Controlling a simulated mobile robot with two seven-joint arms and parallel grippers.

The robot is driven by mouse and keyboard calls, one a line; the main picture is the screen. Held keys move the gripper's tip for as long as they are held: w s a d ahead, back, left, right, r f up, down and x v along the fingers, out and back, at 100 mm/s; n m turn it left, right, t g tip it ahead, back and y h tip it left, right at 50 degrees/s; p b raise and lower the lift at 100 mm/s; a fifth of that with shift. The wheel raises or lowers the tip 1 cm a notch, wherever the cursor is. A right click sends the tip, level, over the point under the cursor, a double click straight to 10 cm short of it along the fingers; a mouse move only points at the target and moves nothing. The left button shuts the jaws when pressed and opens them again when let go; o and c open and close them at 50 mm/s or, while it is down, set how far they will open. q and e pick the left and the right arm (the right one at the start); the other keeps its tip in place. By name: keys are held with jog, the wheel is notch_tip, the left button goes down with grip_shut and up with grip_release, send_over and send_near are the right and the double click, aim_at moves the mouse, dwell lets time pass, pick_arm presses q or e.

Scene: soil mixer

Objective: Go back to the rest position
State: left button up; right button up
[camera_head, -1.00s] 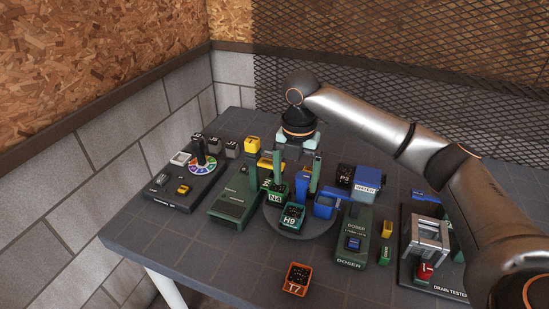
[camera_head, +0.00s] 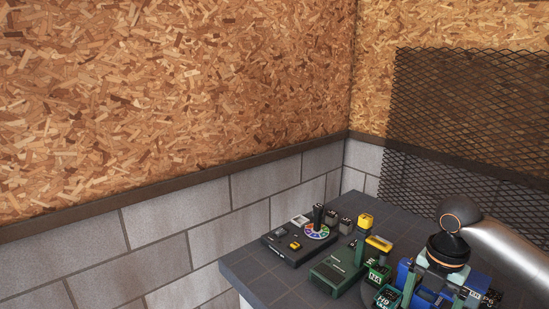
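My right arm comes in from the right edge, and its gripper (camera_head: 437,290) is at the lower right, over the crowded part of the table (camera_head: 258,272). The gripper points down and its body covers the fingertips, so I cannot tell whether it is open or shut. Green pots marked N4 (camera_head: 377,275) and H9 (camera_head: 385,298) stand beside it on the left. A blue part (camera_head: 405,270) shows just behind it. My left gripper is not in view.
A dark panel with a coloured dial (camera_head: 317,232) and a black knob sits at the table's left. Chipboard walls, grey blocks and black mesh (camera_head: 460,130) rise behind.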

jog(key=s+a+f+m+t+y, duration=0.25)
jog(key=s+a+f+m, duration=0.8)
jog(key=a+f, duration=0.55)
jog(key=s+d+f+m+h, duration=0.1)
jog(key=s+d+m, duration=0.3)
jog(key=s+m, duration=0.3)
jog(key=s+d+f+m+h, duration=0.1)
jog(key=s+d+m+h, duration=0.1)
jog(key=s+d+m, duration=0.4)
pick_arm(q)
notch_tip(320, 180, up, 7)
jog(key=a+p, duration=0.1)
jog(key=p, duration=0.6)
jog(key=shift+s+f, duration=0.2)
pick_arm(e)
jog(key=w+a+f+t+y, duration=0.3)
jog(key=a+f+t, duration=0.1)
jog(key=a+t, duration=0.2)
jog(key=shift+a+t, duration=0.35)
jog(key=shift+a, duration=0.05)
